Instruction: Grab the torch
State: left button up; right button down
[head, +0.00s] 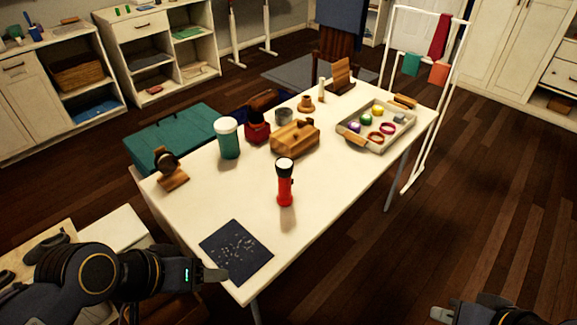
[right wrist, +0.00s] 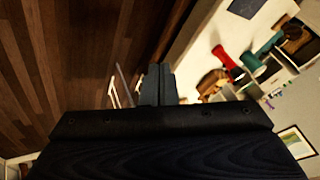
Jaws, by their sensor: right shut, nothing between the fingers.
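The torch (head: 285,184) is red with a black head and stands upright on the white table (head: 330,190), near its front edge. It also shows in the right wrist view (right wrist: 226,57), some way off. My left gripper (head: 218,275) is beside the table's near left corner, by the dark mat and apart from the torch; whether its fingers are open cannot be made out. My right gripper (head: 440,315) is at the bottom right of the head view, partly cut off, over the floor and far from the torch. Its fingers (right wrist: 158,84) are shut and empty.
A dark speckled mat (head: 236,252) lies at the table's near end. A tray (head: 376,127) is at the right, near a drying rack (head: 422,120). Table around the torch is clear.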

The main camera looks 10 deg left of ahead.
aim_at(284, 197)
jog(key=j+u, duration=0.15)
jog(key=j, duration=0.25)
jog(key=i+j+u, duration=0.1)
jog(key=j, duration=0.25)
jog(key=i+j+u, duration=0.15)
jog(key=j, duration=0.2)
jog(key=j+u, duration=0.15)
jog(key=j, duration=0.2)
